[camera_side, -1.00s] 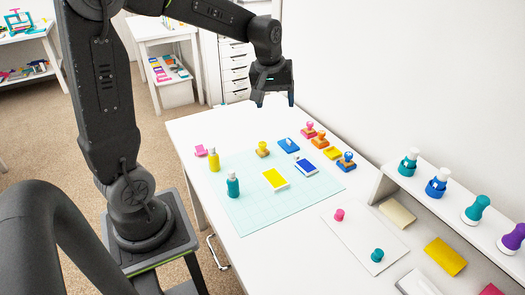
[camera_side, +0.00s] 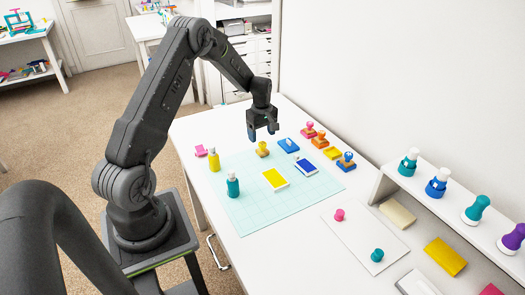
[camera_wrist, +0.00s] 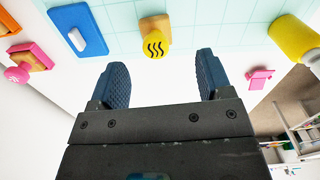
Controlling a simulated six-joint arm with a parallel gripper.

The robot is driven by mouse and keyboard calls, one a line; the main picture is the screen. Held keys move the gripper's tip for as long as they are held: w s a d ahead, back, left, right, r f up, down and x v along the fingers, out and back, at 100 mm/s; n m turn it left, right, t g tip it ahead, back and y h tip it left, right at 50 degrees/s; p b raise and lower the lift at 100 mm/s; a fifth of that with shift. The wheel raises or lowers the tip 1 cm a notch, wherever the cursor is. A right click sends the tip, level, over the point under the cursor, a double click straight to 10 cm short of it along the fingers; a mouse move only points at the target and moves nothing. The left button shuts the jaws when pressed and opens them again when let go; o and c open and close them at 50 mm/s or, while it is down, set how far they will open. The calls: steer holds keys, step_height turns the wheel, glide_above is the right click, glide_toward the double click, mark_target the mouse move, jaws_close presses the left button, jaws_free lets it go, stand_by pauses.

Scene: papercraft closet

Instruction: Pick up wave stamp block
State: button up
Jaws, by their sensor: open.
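The wave stamp block is a small wooden block with a yellow round knob; it stands at the back edge of the pale mat in the side view (camera_side: 262,150). In the wrist view black wavy lines show on the yellow top of the wave stamp block (camera_wrist: 155,44), just beyond the gap between my fingertips. My gripper (camera_side: 263,134) is open and empty, pointing down above and close to the block. Its blue fingers also show in the wrist view, where my gripper (camera_wrist: 162,75) is spread wide, with nothing between them.
A blue ink pad (camera_side: 288,145) lies right of the block. Pink (camera_side: 309,131), orange (camera_side: 320,138) and blue (camera_side: 346,161) stamps stand farther right. A yellow bottle (camera_side: 213,159) and small pink item (camera_side: 200,150) are to the left. The mat (camera_side: 245,213) has bare room in front.

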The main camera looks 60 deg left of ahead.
mark_target(263, 143)
steer(key=f, duration=0.7)
steer(key=shift+w+a+f, duration=0.15)
steer(key=shift+w+a, duration=0.1)
steer(key=c, duration=1.1)
step_height(263, 143, up, 4)
steer(key=shift+r, duration=0.2)
steer(key=s+a+r, duration=0.1)
steer(key=s+r, duration=0.1)
steer(key=s, duration=0.1)
steer(key=s+a+r, duration=0.2)
steer(key=s, duration=0.2)
steer(key=s+a+r, duration=0.2)
steer(key=s, duration=0.1)
steer(key=shift+s+a+r, duration=0.15)
steer(key=shift+a+r, duration=0.1)
steer(key=shift+r, duration=0.05)
